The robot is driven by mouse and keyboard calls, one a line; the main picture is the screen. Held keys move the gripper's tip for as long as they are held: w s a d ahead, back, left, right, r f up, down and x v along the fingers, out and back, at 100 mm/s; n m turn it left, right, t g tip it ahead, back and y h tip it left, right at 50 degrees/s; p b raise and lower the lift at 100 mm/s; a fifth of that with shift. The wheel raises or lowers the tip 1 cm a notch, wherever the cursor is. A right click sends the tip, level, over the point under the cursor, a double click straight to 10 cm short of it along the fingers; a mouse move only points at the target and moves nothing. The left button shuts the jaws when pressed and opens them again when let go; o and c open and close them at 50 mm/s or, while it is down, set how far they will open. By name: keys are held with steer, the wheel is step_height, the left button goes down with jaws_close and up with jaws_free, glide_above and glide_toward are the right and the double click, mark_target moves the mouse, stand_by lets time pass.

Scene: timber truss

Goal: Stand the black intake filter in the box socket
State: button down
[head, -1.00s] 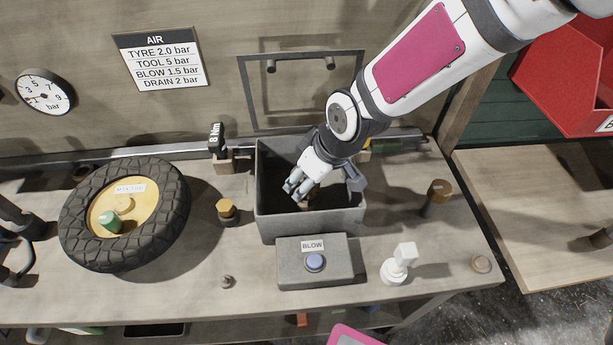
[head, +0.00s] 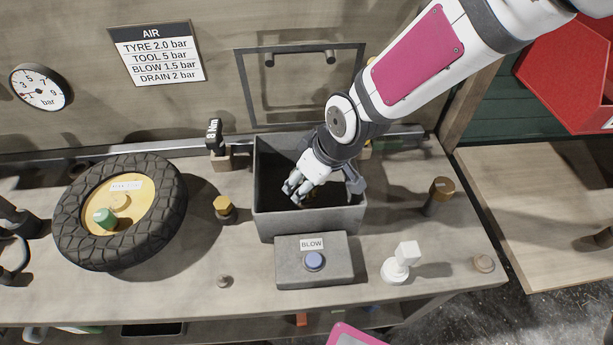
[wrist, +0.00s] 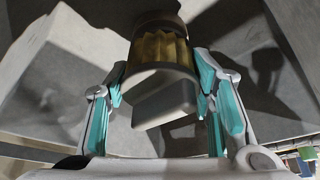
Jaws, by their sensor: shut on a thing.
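My gripper (head: 303,188) points down into the grey open box (head: 308,224). It is shut on a filter, seen in the wrist view between the teal finger pads. The filter (wrist: 160,50) has a gold-brown pleated band, a dark far end and a pale rim and block nearer to me. I take it for the black intake filter, though little of it looks black. In the head view the gripper and box wall hide most of it. The socket inside the box is hidden, so I cannot tell whether the filter touches it.
The BLOW block (head: 295,273) with its blue button stands just in front of the box. A tyre (head: 75,235) lies at left. A gold-topped post (head: 224,207), a brown-topped post (head: 441,188) and a white piece (head: 396,271) stand around the box.

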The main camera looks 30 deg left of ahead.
steer(key=shift+f+b, duration=0.4)
steer(key=shift+f, duration=0.1)
steer(key=c, duration=0.7)
jaws_free()
steer(key=o, duration=0.4)
steer(key=shift+c, duration=0.2)
steer(key=shift+r, duration=0.1)
steer(key=shift+r+p, duration=2.45)
steer(key=shift+r, duration=0.45)
